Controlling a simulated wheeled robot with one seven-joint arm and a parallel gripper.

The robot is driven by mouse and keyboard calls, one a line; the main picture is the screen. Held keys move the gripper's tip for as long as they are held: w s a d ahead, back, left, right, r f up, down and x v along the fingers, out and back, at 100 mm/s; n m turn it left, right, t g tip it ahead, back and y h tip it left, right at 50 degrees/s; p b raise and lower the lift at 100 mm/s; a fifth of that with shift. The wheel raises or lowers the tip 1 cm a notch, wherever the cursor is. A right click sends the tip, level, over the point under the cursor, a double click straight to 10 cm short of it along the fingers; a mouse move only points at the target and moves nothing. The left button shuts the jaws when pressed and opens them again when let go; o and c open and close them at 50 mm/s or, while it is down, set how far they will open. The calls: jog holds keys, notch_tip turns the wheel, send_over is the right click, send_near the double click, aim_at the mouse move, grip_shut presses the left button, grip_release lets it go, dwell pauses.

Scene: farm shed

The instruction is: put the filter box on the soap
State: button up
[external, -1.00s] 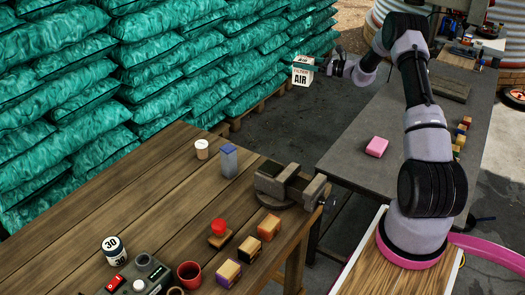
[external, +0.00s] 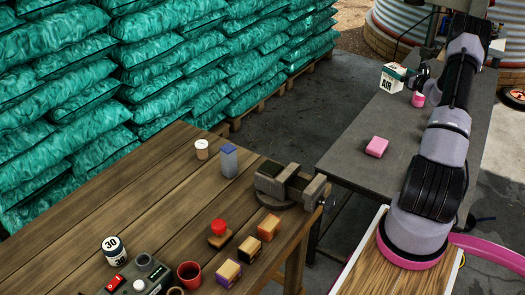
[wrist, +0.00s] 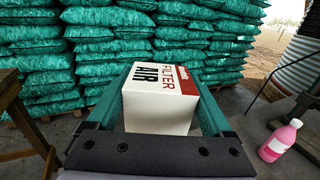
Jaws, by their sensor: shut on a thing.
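The filter box (external: 391,82), white with red and dark AIR FILTER lettering, is in my gripper (external: 397,72). In the wrist view the box (wrist: 158,102) sits between the two teal fingers of my gripper (wrist: 160,85), which is shut on it. The box is held upright near the far left edge of the grey table. The soap appears to be the pink rounded block (external: 376,147), lying flat on that table, nearer the external camera than the box. Its top is bare. It is not seen in the wrist view.
A pink bottle (wrist: 280,140) with a white cap stands close to the right of my gripper. The grey table (external: 350,165) is clear around the pink block. A wooden bench (external: 150,190) holds a vice (external: 288,187). Teal sacks (external: 150,75) are stacked behind.

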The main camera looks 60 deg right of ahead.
notch_tip(320, 180, down, 28)
jog(key=shift+w+r, duration=0.1)
jog(key=shift+w, duration=0.05)
dwell(0.3)
jog(key=o, duration=1.3)
jog(key=shift+f, duration=0.25)
jog(key=shift+o, duration=0.8)
jog(key=shift+r, duration=0.2)
jog(key=v, duration=1.2)
